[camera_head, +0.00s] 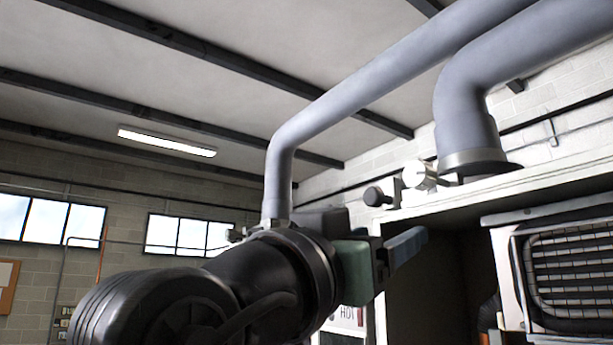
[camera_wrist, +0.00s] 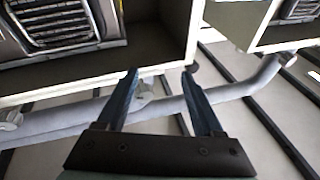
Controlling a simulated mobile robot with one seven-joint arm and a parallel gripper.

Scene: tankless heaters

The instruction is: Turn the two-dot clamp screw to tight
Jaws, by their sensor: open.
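My gripper (camera_head: 407,243) is in front of the cabinet, below its top edge in the head view. Its two blue fingers are apart and empty in the wrist view (camera_wrist: 159,73). At the base of the right grey pipe (camera_head: 465,105) is a metal collar (camera_head: 474,162). Left of the collar, a dark round knob (camera_head: 374,196) and a pale knob (camera_head: 418,176) stand along the cabinet top. In the wrist view a grey fitting (camera_wrist: 145,90) shows between the fingers, farther off. No dot marks are legible, so I cannot tell which part is the two-dot screw.
The open white cabinet (camera_head: 545,178) holds a grilled heater unit (camera_head: 565,270). A second grey pipe (camera_head: 277,185) comes down behind my arm, its base partly hidden. Dark beams cross the ceiling. In the head view, the space above the gripper and left of the knobs looks clear.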

